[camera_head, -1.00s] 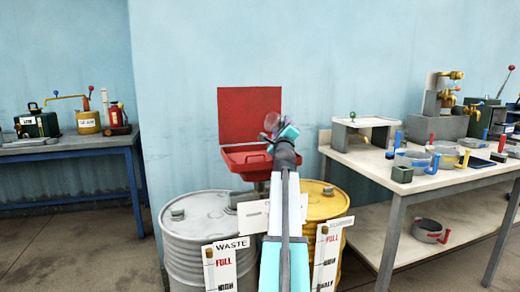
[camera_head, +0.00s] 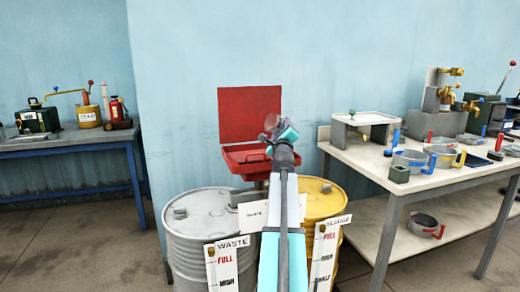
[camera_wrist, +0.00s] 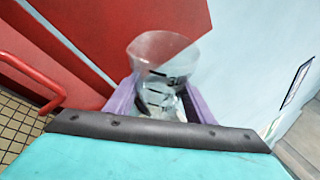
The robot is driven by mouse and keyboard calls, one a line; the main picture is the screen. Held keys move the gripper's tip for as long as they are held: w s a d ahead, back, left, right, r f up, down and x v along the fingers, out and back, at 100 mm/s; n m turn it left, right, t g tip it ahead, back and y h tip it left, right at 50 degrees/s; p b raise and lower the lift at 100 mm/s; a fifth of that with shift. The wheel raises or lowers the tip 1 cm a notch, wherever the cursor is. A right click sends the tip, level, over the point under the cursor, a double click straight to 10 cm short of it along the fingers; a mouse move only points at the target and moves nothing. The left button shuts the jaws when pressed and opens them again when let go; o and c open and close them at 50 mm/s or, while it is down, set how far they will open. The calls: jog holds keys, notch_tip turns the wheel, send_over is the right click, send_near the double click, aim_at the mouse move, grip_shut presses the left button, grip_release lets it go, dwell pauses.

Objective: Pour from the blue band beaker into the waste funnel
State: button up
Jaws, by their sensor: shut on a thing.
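My gripper (camera_head: 279,131) is shut on a clear beaker (camera_wrist: 163,60) with dark marks on its side. In the wrist view the beaker stands between the two purplish fingers, its wide rim facing away from the gripper. No blue band can be made out on it. In the head view the beaker (camera_head: 272,123) shows small and in front of the red waste funnel. The funnel (camera_head: 238,161) is a shallow red basin with a raised red lid (camera_head: 248,108) behind it. My arm hides part of the basin. Whether the beaker is above the basin cannot be told.
A grey drum (camera_head: 200,220) with a WASTE gauge and a yellow drum (camera_head: 318,205) stand below the funnel. The right bench (camera_head: 352,151) holds several pans and fittings. The left bench (camera_head: 70,150) holds cans. A blue wall is behind.

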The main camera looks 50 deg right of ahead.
jog(key=shift+f+m+g+y+p, duration=0.6)
jog(key=shift+m+p, duration=0.6)
jog(key=shift+p, duration=6.85)
jog(key=f+m+p, duration=0.1)
jog(key=p, duration=0.6)
jog(key=shift+f+y, duration=0.1)
jog(key=shift+y, duration=0.3)
jog(key=d+m+y+p, duration=0.1)
jog(key=p, duration=0.5)
jog(key=d+r+m+g+y+p, duration=0.1)
jog(key=p, duration=0.6)
jog(key=shift+s+m, duration=0.4)
jog(key=p, duration=0.2)
jog(key=m+y+p, duration=0.1)
jog(key=p, duration=0.2)
jog(key=shift+s+d+f+p, duration=0.15)
jog(key=shift+d+f+p, duration=0.2)
jog(key=shift+d+f, duration=0.05)
jog(key=shift+f, duration=0.1)
jog(key=shift+d+m, duration=0.15)
jog(key=shift+m, duration=0.15)
jog(key=shift+s+d+y, duration=0.1)
jog(key=shift+y, duration=0.3)
jog(key=shift+d+r+m+p, duration=0.1)
jog(key=shift+r+m+p, duration=0.2)
jog(key=shift+m, duration=0.2)
jog(key=shift+g+y, duration=0.3)
